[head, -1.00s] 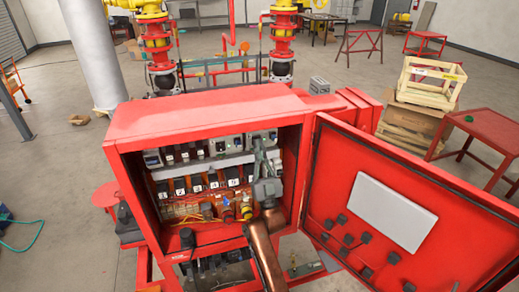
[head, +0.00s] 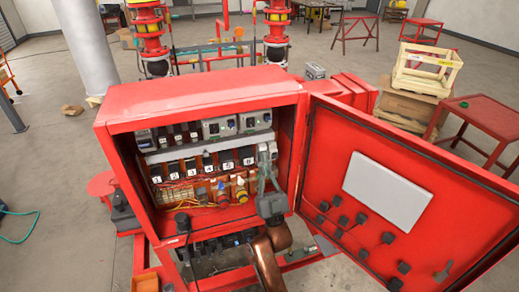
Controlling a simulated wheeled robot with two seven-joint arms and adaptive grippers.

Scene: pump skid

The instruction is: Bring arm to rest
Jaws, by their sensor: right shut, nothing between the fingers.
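My right gripper (head: 266,160) is shut and empty. It points up in front of the right part of the open red electrical cabinet (head: 205,98), near its right inner wall. My copper-coloured right arm comes up from the bottom of the head view below it. The numbered row of dark switches (head: 205,165) shows to the left of the gripper. Red and yellow knobs (head: 239,190) sit below that row. The view does not show whether the gripper touches anything in the cabinet. My left gripper is not in view.
The red cabinet door (head: 400,200) stands wide open on the right, close to my arm. A red table (head: 490,115) and a wooden crate (head: 428,70) stand behind it. Red pipework (head: 275,40) rises behind the cabinet.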

